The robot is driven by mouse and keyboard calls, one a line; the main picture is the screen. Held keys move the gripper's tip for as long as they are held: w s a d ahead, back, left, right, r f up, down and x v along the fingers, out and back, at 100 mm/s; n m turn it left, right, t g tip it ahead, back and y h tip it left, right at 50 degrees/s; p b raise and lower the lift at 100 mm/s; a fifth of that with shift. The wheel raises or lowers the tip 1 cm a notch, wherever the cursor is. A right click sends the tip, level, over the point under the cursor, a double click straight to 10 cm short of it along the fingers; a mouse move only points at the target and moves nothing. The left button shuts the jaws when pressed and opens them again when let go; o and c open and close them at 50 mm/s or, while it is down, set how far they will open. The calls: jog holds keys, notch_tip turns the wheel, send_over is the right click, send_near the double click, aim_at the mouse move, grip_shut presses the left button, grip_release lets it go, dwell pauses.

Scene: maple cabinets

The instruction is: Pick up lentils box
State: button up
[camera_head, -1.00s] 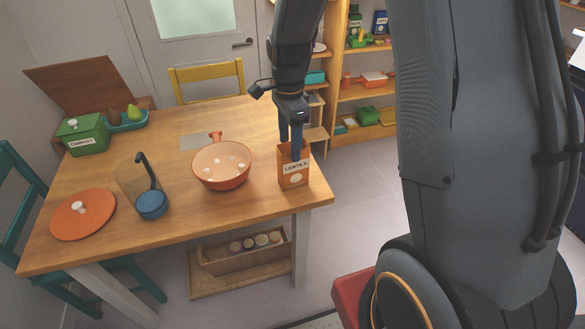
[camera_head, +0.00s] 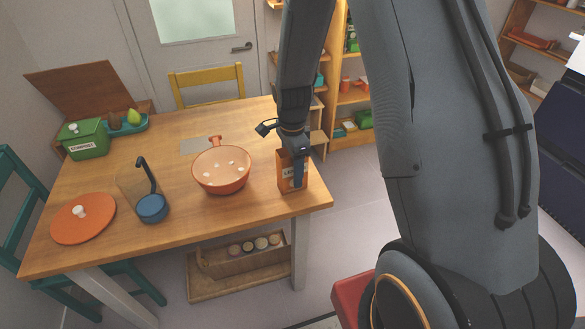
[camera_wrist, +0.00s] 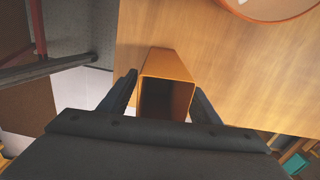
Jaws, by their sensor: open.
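The orange lentils box (camera_head: 285,182) stands upright near the right edge of the wooden table (camera_head: 225,222). Its label is partly hidden by my gripper (camera_head: 298,180) in the head view. In the wrist view the box (camera_wrist: 168,66) shows its open, dark top between the two fingers of my gripper (camera_wrist: 165,92). The fingers are open, one on each side of the box. Whether they touch its sides is not clear.
An orange pot (camera_head: 221,172) stands just left of the box. Further left are a glass with a blue ladle (camera_head: 152,207), an orange lid (camera_head: 83,218) and a green compost bin (camera_head: 86,139). A yellow chair (camera_head: 207,83) is behind the table.

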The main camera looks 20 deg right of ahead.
jog(key=shift+f, duration=0.15)
jog(key=c, duration=1.2)
jog(key=shift+r, duration=0.2)
jog(key=shift+r+b, duration=1)
jog(key=shift+r, duration=3.8)
